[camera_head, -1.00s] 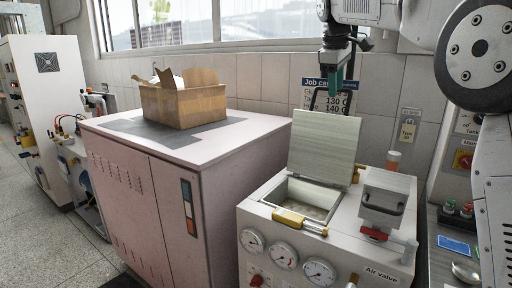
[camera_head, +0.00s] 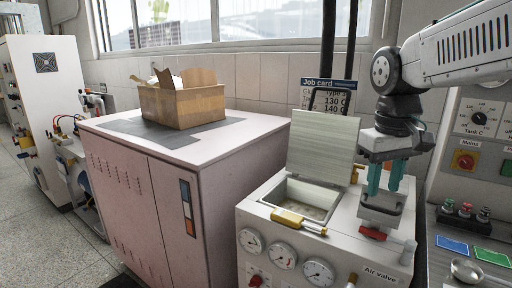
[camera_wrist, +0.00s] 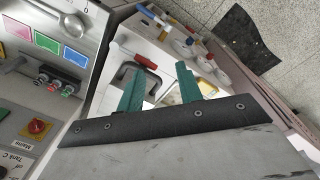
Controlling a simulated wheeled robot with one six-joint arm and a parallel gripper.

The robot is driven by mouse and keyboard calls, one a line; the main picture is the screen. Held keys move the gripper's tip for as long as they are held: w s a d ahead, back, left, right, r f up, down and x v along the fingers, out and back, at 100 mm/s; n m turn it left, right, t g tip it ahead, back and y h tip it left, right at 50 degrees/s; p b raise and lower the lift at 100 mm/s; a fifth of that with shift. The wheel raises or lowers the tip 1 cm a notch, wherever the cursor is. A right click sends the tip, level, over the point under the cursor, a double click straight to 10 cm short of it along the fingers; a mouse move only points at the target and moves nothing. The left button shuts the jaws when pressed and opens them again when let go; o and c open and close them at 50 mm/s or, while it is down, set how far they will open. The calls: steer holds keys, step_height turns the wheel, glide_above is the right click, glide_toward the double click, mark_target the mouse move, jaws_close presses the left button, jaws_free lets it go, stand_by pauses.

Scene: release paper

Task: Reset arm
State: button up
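My gripper (camera_head: 386,177) hangs at the right of the head view, pointing down. Its two teal fingers are apart with nothing between them. It is over the right part of the white machine (camera_head: 257,212), in front of or above a grey block with a handle (camera_head: 380,211); I cannot tell whether they touch. In the wrist view the open fingers (camera_wrist: 165,88) point toward that machine, with a dark handle and a red lever (camera_wrist: 146,62) beyond them. The machine's lid (camera_head: 322,143) stands open, and its chamber shows inside.
A pink cabinet (camera_head: 150,200) at the left carries an open cardboard box (camera_head: 182,104). A job card (camera_head: 330,96) is on the tiled wall. A control panel (camera_head: 480,135) and a bench with coloured cards (camera_head: 491,257) and a metal ladle (camera_head: 466,270) lie at the right.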

steer(key=s+f+m, duration=0.1)
steer(key=s+f, duration=0.2)
steer(key=s, duration=0.6)
steer(key=s+d+f+m+t, duration=0.1)
steer(key=s+f, duration=0.3)
steer(key=s, duration=0.6)
steer(key=shift+s+d+f+y, duration=0.2)
steer(key=shift+d+f+y, duration=0.1)
